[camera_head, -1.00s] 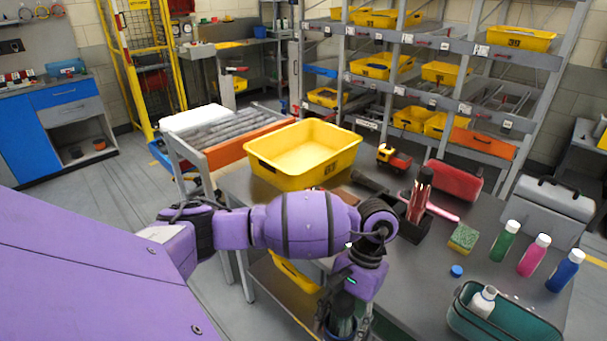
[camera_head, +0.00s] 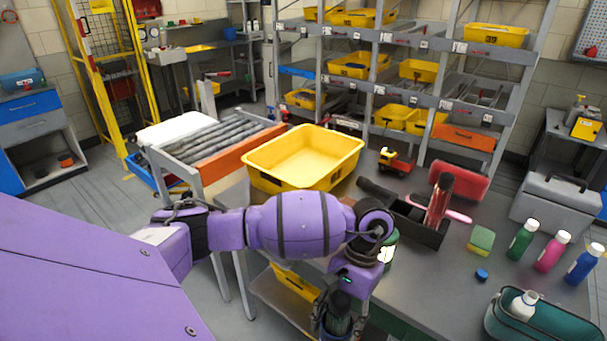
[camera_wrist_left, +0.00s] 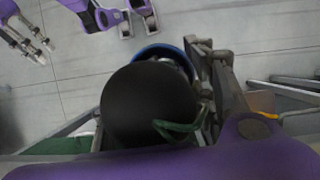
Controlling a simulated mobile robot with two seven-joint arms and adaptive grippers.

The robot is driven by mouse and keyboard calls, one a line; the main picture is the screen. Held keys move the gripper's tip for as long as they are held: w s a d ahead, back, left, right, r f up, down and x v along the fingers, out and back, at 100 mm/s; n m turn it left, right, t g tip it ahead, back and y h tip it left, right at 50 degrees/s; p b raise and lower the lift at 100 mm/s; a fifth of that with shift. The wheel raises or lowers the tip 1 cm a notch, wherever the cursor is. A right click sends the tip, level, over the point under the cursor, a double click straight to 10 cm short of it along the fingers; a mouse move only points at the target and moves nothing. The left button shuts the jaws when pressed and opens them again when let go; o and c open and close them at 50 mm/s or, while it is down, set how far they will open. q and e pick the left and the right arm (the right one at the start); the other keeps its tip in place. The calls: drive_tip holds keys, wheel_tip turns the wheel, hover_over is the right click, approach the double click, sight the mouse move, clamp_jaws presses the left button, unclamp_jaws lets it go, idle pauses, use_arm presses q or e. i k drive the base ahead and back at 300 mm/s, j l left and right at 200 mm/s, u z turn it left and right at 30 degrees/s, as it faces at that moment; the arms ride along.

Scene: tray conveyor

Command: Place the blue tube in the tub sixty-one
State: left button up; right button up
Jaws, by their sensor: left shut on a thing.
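My left gripper (camera_head: 340,322) is at the bottom of the head view, below table height beside the near table edge. It is shut on a round thing that the left wrist view shows end-on, with a black face (camera_wrist_left: 148,105) and a blue rim (camera_wrist_left: 165,52). Most of its body is hidden, so I cannot tell its length. A yellow tub (camera_head: 262,180) stands open and empty at the table's far left end; its number is not readable now. My right gripper is not in the head view; purple parts with metal fingers at the wrist view's top are unclear.
On the table are a black open box (camera_head: 428,236) holding a dark red cylinder (camera_head: 439,200), a toy truck (camera_head: 396,162), a red case (camera_head: 460,184), a sponge (camera_head: 481,239) and several bottles. A roller conveyor (camera_head: 205,143) lies left of the tub. Shelves with yellow tubs stand behind.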

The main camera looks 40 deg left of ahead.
sight(306, 173)
drive_tip(key=j+z, duration=0.1)
drive_tip(key=j, duration=0.35)
drive_tip(key=k+j+z, duration=0.1)
drive_tip(key=j, duration=0.3)
drive_tip(key=k+j+z, duration=0.15)
drive_tip(key=j, duration=0.25)
